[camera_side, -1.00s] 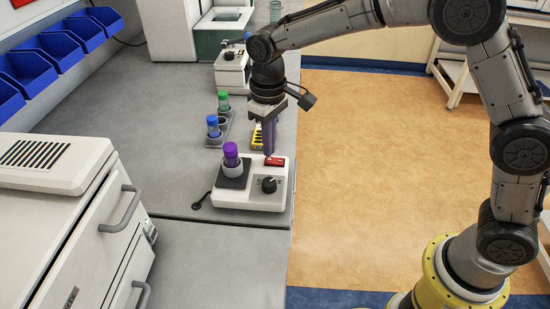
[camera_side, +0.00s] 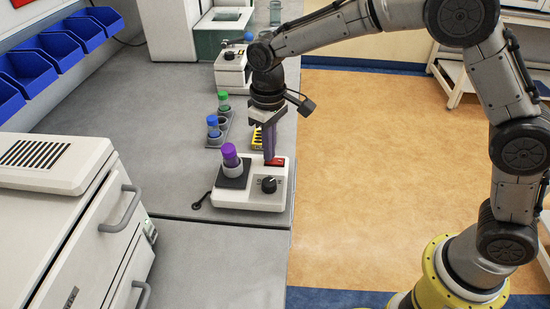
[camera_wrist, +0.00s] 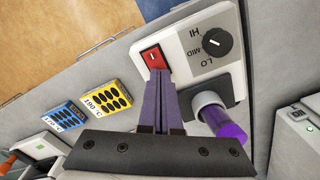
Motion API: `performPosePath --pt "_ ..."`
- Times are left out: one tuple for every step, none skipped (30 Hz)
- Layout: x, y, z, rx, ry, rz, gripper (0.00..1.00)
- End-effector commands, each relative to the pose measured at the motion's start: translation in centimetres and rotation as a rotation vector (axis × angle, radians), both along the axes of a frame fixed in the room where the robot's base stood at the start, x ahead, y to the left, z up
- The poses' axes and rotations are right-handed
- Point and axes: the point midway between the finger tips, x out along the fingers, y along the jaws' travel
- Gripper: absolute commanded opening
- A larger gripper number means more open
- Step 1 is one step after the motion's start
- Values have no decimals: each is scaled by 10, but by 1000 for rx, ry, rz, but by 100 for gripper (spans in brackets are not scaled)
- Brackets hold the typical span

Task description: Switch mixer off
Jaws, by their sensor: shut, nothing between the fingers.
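The mixer (camera_side: 247,200) is a white box near the bench's right edge, with a dark pad, a black dial (camera_side: 268,184) and a red rocker switch (camera_side: 277,161). In the wrist view, the switch (camera_wrist: 154,56) sits beside the dial (camera_wrist: 216,45), marked HI, MID and LO. My gripper (camera_side: 269,159) is shut and empty, pointing down. Its purple fingertips (camera_wrist: 158,73) overlap the near end of the switch in the wrist view; contact is unclear.
Yellow (camera_wrist: 106,92) and blue (camera_wrist: 66,117) labelled blocks lie near my fingers. A white cabinet (camera_side: 75,220) stands left. The bench in front of the mixer is clear.

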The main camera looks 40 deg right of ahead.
Motion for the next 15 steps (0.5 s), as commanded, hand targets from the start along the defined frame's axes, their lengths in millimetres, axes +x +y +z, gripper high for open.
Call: performPosePath --pt "0 0 -1 0 1 0 0" --pt "0 0 -1 0 1 0 0" --pt "0 0 -2 0 1 0 0" --pt "0 0 -2 0 1 0 0" --pt "0 0 -3 0 1 0 0" --pt "0 0 -4 0 1 0 0" --pt "0 0 -4 0 1 0 0" --pt "0 0 -4 0 1 0 0" --pt "0 0 -4 0 1 0 0" --pt "0 0 -4 0 1 0 0" --pt "0 0 -4 0 1 0 0" --pt "0 0 -2 0 1 0 0" --pt "0 0 -1 0 1 0 0" --pt "0 0 1 0 0 0 0" --pt "0 0 4 0 -1 0 0"
